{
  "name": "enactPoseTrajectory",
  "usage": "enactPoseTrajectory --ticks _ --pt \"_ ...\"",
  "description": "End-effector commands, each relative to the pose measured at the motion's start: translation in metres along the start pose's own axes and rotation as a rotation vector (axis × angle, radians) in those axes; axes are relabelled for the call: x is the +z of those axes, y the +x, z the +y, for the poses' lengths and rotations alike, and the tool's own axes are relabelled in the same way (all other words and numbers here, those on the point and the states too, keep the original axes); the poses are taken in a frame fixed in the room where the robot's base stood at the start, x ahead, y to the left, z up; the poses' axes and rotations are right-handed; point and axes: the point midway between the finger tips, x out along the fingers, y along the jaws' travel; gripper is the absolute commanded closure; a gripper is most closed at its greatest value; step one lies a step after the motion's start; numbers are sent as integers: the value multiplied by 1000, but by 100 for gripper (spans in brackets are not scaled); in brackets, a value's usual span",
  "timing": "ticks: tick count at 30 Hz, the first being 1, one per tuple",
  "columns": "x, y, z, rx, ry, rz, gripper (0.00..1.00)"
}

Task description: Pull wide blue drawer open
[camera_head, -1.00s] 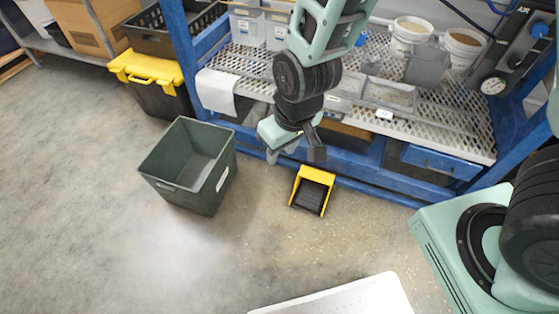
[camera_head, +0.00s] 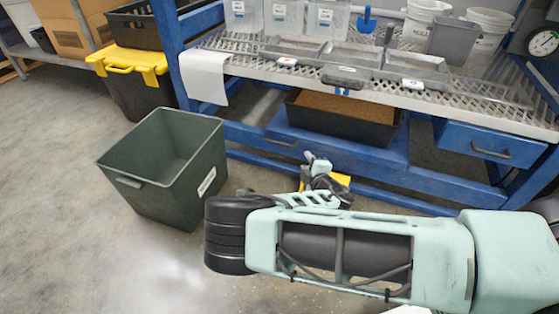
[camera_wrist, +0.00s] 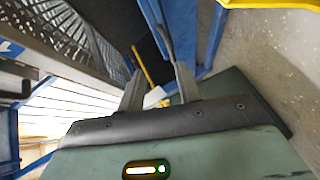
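The wide blue drawer (camera_head: 375,153) is under the perforated bench top, with a dark handle (camera_head: 281,143) near its left end. It looks shut. My gripper (camera_head: 317,160) is low in front of the drawer's front, right of that handle; its fingers are small and partly hidden by my own wrist.
A narrower blue drawer (camera_head: 490,144) is at the right. A black tray of brown substrate (camera_head: 345,112) sits above the wide drawer. A green bin (camera_head: 165,165) stands on the floor at left. A yellow thing (camera_head: 340,179) is partly hidden behind my arm.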

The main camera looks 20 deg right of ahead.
Motion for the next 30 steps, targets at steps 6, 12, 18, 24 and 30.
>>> enactPoseTrajectory --ticks 6,12,18,24,30 --pt "-10 13 -28 47 -132 159 66" --pt "-15 28 -29 53 -143 178 66" --pt "-20 66 -30 53 -141 177 66" --pt "-27 108 -29 53 -141 175 66" --pt "-34 147 -27 52 -141 175 66"
